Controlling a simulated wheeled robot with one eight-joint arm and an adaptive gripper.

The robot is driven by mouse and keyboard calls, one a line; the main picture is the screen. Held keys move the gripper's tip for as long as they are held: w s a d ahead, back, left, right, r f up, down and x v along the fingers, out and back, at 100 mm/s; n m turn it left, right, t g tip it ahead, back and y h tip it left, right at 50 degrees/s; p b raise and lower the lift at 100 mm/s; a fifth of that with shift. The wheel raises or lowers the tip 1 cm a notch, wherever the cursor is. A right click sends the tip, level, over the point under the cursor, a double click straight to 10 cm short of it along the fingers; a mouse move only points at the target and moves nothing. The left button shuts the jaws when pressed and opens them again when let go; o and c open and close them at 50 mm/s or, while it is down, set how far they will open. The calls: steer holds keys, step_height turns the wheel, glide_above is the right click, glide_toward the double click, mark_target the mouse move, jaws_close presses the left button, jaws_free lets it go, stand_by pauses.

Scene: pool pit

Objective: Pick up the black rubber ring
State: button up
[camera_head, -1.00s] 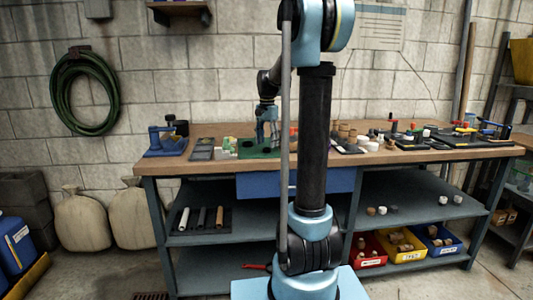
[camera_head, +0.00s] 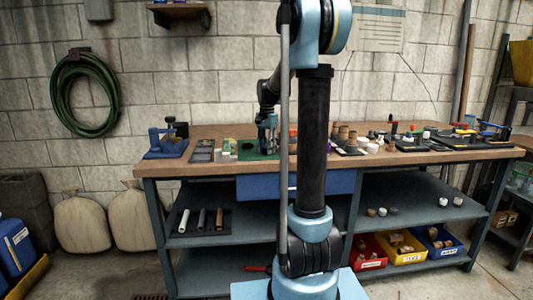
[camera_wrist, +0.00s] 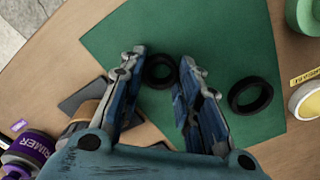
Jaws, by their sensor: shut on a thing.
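A small black rubber ring (camera_wrist: 159,84) is between the fingers of my gripper (camera_wrist: 162,62) in the wrist view, over the green mat (camera_wrist: 215,45). The gripper is shut on this ring near the fingertips. A second, larger black ring (camera_wrist: 235,99) lies flat on the mat, to the right of the right finger and apart from it. In the head view my gripper (camera_head: 267,145) is low over the green mat on the workbench.
A purple-labelled primer can (camera_wrist: 38,148) stands lower left. On the workbench (camera_head: 205,167), a blue vise-like tool (camera_head: 165,143) is left; several small parts are right.

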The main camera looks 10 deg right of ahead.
steer(key=shift+r, duration=0.1)
step_height(320, 180, up, 10)
stand_by(0.4)
steer(key=shift+o, duration=0.7)
steer(key=c, duration=0.4)
steer(key=shift+o, duration=0.2)
steer(key=shift+f, duration=0.2)
